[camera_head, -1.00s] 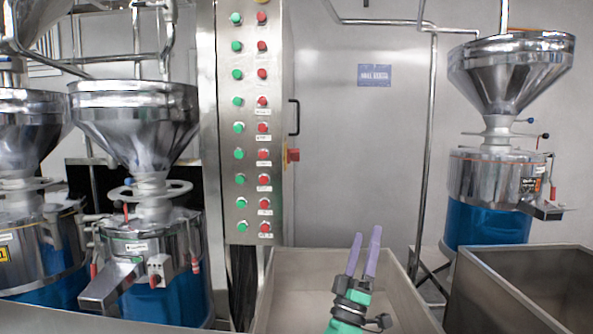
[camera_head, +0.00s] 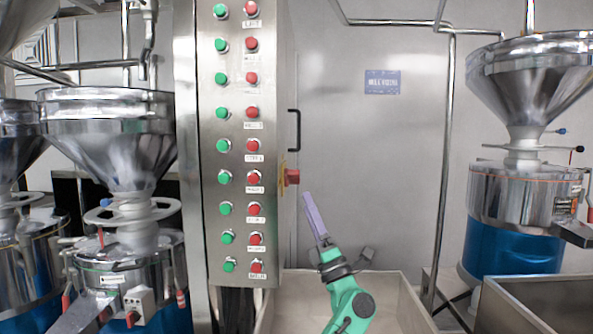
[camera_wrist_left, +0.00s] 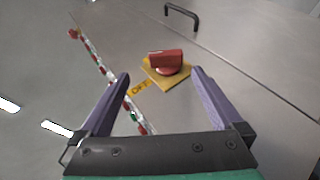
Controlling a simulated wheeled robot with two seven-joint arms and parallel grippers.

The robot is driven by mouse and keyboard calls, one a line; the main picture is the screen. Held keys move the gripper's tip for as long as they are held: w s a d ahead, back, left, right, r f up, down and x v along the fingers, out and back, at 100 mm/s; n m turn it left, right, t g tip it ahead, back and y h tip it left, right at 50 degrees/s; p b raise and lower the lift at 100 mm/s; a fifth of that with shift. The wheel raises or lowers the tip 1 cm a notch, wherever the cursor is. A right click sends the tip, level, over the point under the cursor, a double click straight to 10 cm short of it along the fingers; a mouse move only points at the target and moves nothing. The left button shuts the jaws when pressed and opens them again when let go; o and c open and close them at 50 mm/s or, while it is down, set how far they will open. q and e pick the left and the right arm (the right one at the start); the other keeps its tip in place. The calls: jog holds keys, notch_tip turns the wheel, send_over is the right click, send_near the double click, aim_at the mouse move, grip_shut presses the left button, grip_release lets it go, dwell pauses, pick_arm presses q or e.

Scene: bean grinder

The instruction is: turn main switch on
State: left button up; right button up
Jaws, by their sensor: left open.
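The main switch (camera_head: 292,177) is a red rotary knob on a yellow plate, on the right side face of the steel control cabinet. In the left wrist view the red knob (camera_wrist_left: 165,62) has its handle lying roughly crosswise, and its yellow plate (camera_wrist_left: 146,86) reads OFF. My left gripper (camera_head: 309,197) has purple fingers pointing up, just right of and below the switch. In the left wrist view the open left gripper (camera_wrist_left: 160,75) has its fingers apart, with the knob showing between the tips. Contact with the knob cannot be told. My right gripper is out of view.
The control cabinet (camera_head: 235,280) carries columns of green and red buttons. A black door handle (camera_head: 296,130) sits above the switch. A steel bin (camera_head: 395,300) stands below my arm. Grinders with funnels (camera_head: 110,140) (camera_head: 530,90) flank both sides.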

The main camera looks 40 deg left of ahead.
aim_at(297, 180)
pick_arm(q)
jog(key=p+x, duration=0.1)
jog(key=x, duration=0.4)
jog(key=shift+w+a+r+p, duration=0.1)
jog(key=shift+w+a+p, duration=0.15)
jog(key=shift+a+p, duration=0.1)
jog(key=p+x, duration=0.1)
jog(key=x, duration=0.2)
jog(key=shift+w+a, duration=0.2)
jog(key=shift+w, duration=0.05)
jog(key=shift+a+r, duration=0.15)
jog(key=shift+r, duration=0.2)
jog(key=shift+a, duration=0.1)
jog(key=c, duration=1.3)
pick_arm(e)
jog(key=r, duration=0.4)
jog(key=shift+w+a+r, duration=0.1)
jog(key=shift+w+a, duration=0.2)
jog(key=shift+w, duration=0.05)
